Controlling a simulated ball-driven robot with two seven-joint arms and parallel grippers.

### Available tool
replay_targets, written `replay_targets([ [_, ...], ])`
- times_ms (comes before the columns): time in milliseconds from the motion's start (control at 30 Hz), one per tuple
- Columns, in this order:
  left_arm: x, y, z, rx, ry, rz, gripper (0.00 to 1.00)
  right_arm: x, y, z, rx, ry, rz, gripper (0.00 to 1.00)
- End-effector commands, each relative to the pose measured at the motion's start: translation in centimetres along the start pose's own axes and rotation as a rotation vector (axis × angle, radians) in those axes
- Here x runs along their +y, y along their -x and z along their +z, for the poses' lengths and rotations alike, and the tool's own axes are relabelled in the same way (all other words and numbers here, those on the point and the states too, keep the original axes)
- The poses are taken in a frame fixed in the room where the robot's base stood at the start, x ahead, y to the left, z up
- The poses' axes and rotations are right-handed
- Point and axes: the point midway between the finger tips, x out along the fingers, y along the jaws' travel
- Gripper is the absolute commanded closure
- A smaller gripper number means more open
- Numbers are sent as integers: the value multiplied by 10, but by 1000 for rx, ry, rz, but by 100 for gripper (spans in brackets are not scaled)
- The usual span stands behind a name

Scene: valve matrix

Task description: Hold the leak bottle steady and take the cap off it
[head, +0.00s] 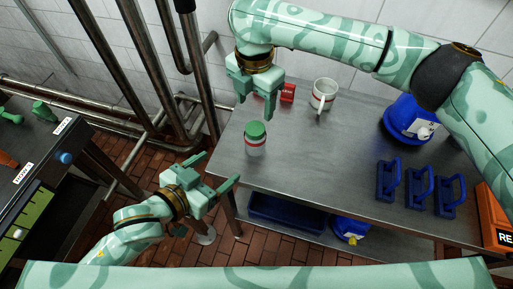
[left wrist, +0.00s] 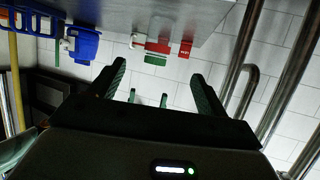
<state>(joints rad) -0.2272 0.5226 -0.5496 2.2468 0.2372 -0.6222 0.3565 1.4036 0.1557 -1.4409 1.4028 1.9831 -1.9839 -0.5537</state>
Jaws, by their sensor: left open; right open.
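The leak bottle (head: 255,146), white with a red band and a green cap (head: 256,129), stands upright near the left end of the metal table. The cap is on it. The bottle also shows upside down in the left wrist view (left wrist: 158,48). My left gripper (head: 212,174) is open and empty, left of and below the bottle in the head view, apart from it. My right gripper (head: 256,101) is open, pointing down, above the bottle in the head view and not touching it. Two small green fingers, probably my right gripper's (left wrist: 147,99), show in the left wrist view.
A white mug with a red band (head: 323,94) and a red box (head: 287,92) stand behind the bottle. A blue container (head: 408,118) and several blue handled blocks (head: 419,187) are to the right. Vertical pipes (head: 157,80) run left of the table (head: 320,150). The middle tabletop is clear.

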Motion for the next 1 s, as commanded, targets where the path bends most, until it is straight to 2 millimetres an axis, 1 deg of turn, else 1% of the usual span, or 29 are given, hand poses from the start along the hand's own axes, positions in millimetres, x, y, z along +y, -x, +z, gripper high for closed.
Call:
replay_targets([
  [33, 0, -4, 4, 0, 2, 1, 24, 0, -4, 0, 0, 2, -1, 38],
  [133, 0, -12, 2, 2, 1, 0, 24, 0, -2, 0, -1, 2, -2, 38],
  [233, 0, -28, 0, 3, 0, 0, 24, 0, -1, 0, -1, 2, -1, 38],
  [500, 0, -92, 0, 2, 0, 0, 24, 0, -1, 0, 0, 2, -1, 38],
  [700, 0, -134, 0, 1, -1, 1, 24, 0, -1, 0, 0, 2, -1, 38],
  [833, 0, -152, 1, 0, 0, 1, 24, 0, -1, 0, 0, 2, -1, 38],
  [1000, 0, -162, 2, 0, 0, 1, 24, 0, -1, 0, 0, 2, -1, 38],
])
